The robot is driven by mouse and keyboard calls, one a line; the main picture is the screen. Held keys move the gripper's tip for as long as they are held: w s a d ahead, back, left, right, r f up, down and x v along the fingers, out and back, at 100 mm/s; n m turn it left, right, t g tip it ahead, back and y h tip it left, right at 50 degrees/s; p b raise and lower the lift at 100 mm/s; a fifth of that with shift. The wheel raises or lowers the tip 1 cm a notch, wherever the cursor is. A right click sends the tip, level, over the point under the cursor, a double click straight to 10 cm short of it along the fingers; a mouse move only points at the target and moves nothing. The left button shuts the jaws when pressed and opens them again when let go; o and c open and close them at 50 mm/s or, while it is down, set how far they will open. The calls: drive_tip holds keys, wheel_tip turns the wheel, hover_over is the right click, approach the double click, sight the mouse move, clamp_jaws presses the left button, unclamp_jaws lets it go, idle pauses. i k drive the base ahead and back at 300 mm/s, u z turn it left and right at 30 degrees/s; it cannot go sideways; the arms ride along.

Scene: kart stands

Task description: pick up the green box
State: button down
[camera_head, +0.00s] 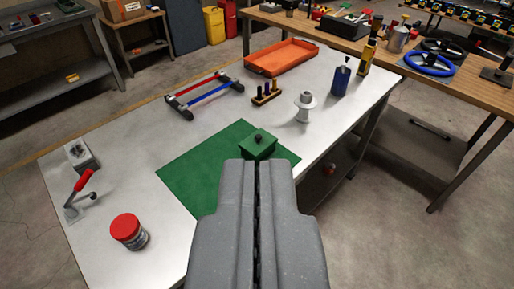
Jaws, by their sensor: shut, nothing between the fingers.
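The green box (258,146) is small, with a dark round knob on top. It stands on a green mat (196,170) on the light grey table. My gripper (256,166) is shut and empty, and shows large in the lower middle of the view. Its tips overlap the near side of the box in the picture, hiding its lower part. I cannot tell from this view how far apart they are.
On the table stand a red-lidded jar (127,229), a red-handled clamp (80,185), a red and blue frame (205,94), an orange tray (281,58), a small wooden rack (266,95), a white spool (304,106) and a blue bottle (341,79).

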sight(258, 147)
drive_tip(key=z, duration=0.05)
drive_tip(key=i, duration=0.95)
drive_tip(key=u, duration=0.45)
